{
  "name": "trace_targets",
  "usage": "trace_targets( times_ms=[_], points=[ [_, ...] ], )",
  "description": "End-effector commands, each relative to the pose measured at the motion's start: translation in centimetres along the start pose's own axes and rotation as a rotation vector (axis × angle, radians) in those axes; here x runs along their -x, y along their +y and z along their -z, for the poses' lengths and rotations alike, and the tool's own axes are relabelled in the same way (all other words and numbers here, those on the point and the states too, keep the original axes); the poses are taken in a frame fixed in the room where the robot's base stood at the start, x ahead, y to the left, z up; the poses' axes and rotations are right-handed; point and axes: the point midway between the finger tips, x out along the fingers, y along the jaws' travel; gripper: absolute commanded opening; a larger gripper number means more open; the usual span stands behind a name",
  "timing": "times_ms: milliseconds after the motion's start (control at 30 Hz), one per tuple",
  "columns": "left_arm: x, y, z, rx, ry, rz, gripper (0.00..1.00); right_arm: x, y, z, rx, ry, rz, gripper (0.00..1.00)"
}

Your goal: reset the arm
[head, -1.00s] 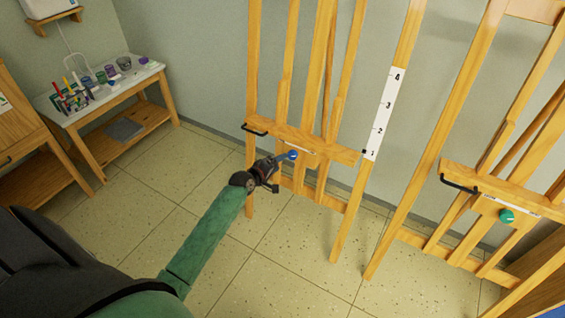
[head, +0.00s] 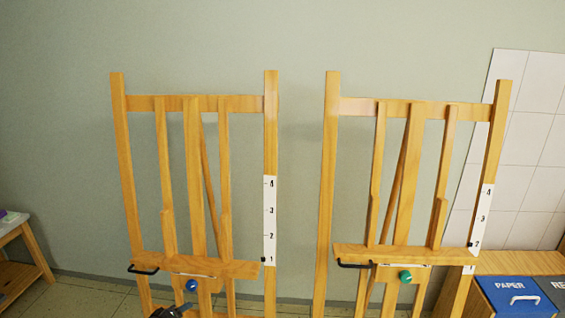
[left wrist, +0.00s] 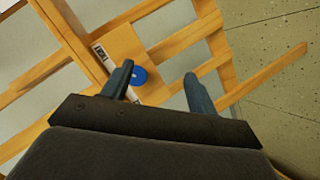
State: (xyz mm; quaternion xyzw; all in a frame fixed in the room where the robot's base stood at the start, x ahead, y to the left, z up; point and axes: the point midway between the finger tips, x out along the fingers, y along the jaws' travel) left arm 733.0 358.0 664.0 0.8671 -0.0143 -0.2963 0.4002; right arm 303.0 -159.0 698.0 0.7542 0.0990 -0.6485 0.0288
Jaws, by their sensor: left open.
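My left gripper (head: 176,311) shows only in part at the bottom edge of the head view, just below the left easel's blue knob (head: 191,285). In the left wrist view, the gripper's two fingers (left wrist: 158,70) are apart, with nothing held between them. The blue knob (left wrist: 139,76) shows there beyond the fingers, close to the left finger and partly covered by it. Whether they touch I cannot tell. My right gripper is in neither view.
The left easel (head: 118,165) has its black marker near 1 on the white scale (head: 270,221). The right easel (head: 329,165) has a green knob (head: 405,277) and its marker near 2. A blue paper bin (head: 512,296) stands at lower right, a side table (head: 36,252) at far left.

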Motion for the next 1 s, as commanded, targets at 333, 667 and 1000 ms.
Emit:
trace_targets(
  times_ms=[333, 667, 1000],
  points=[
    [6.2, 4.6, -5.1, -0.581, -0.297, 0.235, 0.59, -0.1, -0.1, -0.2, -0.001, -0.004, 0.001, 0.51],
    [19.0, 7.9, -17.0, -0.858, -0.565, 0.422, 0.59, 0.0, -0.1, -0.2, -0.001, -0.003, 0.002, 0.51],
    [28.1, 9.6, -27.8, -0.804, -0.669, 0.399, 0.59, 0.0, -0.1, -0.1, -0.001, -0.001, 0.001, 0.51]
  ],
)
